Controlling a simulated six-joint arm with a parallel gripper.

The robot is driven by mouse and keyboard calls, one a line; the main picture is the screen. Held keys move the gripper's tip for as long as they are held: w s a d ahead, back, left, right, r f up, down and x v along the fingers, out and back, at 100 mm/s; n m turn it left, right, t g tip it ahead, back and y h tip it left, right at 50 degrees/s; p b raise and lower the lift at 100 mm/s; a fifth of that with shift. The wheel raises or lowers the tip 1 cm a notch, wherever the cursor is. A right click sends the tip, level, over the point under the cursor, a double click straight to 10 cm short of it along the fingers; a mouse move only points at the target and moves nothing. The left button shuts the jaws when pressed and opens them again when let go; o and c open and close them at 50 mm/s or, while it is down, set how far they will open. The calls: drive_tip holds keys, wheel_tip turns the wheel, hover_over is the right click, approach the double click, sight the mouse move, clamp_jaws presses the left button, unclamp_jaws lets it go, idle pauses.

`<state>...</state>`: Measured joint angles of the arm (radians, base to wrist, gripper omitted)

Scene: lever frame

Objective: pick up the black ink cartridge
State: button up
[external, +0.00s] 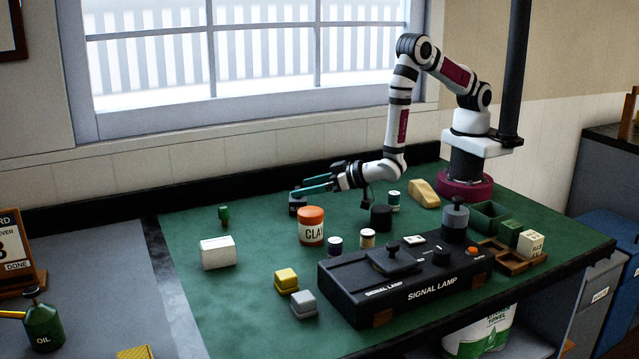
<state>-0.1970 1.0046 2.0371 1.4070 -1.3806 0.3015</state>
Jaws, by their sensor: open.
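A small black block (297,206), which looks like the black ink cartridge, sits on the green mat near the back, left of the orange-lidded clay jar. My gripper (304,186) reaches in from the right with its two teal fingers apart. The fingertips are at or just above the block in the picture. I cannot tell whether they touch it or lie on either side of it. Nothing shows held in the fingers. A black cylinder (381,218) stands separately to the right, below my wrist.
The clay jar (311,227) stands close in front of my fingers. The black signal lamp unit (400,283) fills the front. Several small jars and blocks lie around; the mat's left back is mostly clear.

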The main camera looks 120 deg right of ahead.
sight(298, 188)
drive_tip(key=x, duration=0.3)
drive_tip(key=shift+r, duration=0.1)
clamp_jaws()
drive_tip(key=shift+r, duration=0.1)
